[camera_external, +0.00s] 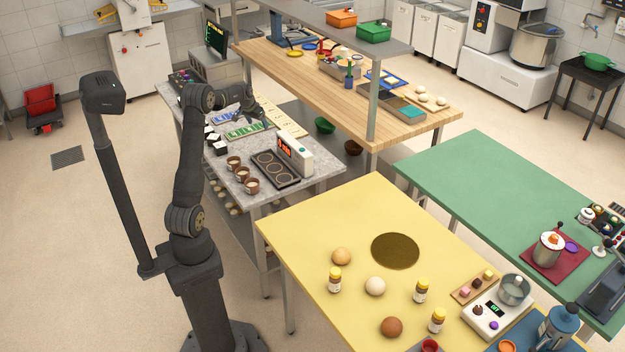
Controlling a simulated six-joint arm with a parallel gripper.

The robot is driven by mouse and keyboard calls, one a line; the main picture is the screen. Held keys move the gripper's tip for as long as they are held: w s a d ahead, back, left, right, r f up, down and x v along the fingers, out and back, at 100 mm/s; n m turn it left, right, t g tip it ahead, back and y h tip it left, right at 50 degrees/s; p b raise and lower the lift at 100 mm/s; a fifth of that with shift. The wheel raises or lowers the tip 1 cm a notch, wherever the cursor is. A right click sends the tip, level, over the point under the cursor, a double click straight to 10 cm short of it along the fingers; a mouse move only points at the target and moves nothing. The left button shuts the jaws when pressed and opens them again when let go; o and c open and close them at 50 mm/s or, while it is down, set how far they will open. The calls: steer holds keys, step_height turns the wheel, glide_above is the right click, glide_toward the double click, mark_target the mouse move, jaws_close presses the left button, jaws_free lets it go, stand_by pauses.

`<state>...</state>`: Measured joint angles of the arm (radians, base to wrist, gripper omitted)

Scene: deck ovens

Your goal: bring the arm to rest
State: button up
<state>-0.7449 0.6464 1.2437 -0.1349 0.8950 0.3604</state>
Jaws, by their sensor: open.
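My gripper (262,122) is at the end of my dark arm, which rises from its base at the lower left and reaches over the grey speckled table (318,180). The gripper is small in this view, above or beside a pale wooden board (289,121) and a green tray (246,129). It looks open and I see nothing held in it. I cannot tell its exact height above the table.
Brown cups (252,185), a dark tray with round wells (275,170) and a box with a red display (295,153) stand nearby. A shelf post (373,105) rises from the wooden table (330,85).

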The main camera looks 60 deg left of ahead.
steer(key=w+d+m+h, duration=0.1)
steer(key=w+d+m, duration=0.2)
steer(key=d, duration=0.9)
steer(key=w+d+m+h, duration=0.1)
steer(key=w+d+m, duration=0.2)
steer(key=d, duration=0.8)
steer(key=shift+d+r, duration=0.35)
steer(key=shift+r, duration=0.05)
steer(key=shift+s, duration=0.1)
steer(key=shift+o, duration=1)
